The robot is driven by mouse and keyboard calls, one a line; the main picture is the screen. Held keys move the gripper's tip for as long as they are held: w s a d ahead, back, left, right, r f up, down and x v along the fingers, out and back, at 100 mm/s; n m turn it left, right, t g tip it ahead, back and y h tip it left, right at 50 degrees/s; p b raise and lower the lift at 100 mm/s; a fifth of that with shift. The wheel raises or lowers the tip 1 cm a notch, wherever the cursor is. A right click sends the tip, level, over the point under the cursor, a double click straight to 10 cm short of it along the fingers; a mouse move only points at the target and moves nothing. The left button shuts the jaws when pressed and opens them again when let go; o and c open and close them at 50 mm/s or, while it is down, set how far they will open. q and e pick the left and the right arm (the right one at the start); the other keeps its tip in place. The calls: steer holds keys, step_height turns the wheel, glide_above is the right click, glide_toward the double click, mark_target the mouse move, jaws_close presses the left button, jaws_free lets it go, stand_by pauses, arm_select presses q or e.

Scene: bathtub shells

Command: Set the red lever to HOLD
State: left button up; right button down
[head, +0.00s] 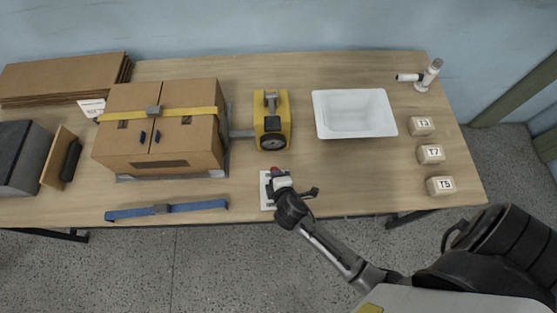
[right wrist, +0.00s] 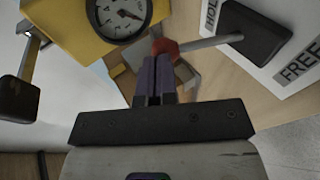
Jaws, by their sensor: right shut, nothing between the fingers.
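The red lever shows in the right wrist view as a red knob (right wrist: 166,46) on a pale rod that runs right to a dark pivot block. The block sits on a white plate (right wrist: 268,52) with HOLD printed near the top and FREE at the right; which label the lever is set to I cannot tell. My right gripper (right wrist: 154,70) is shut and empty, its fingertips at the knob, touching or very close. In the head view my right gripper (head: 279,177) is over the plate (head: 266,193) at the table's front and hides most of the lever.
A yellow device (head: 283,128) with a gauge stands just behind the plate. A strapped cardboard box (head: 190,150) is left of it. A blue strap (head: 190,207) lies along the front edge. A white basin (head: 355,130) and labelled blocks T3, T7 (head: 430,154) and T5 are right.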

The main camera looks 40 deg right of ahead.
steer(key=shift+d+f, duration=0.1)
stand_by(0.4)
steer(key=v, duration=1.4)
stand_by(0.5)
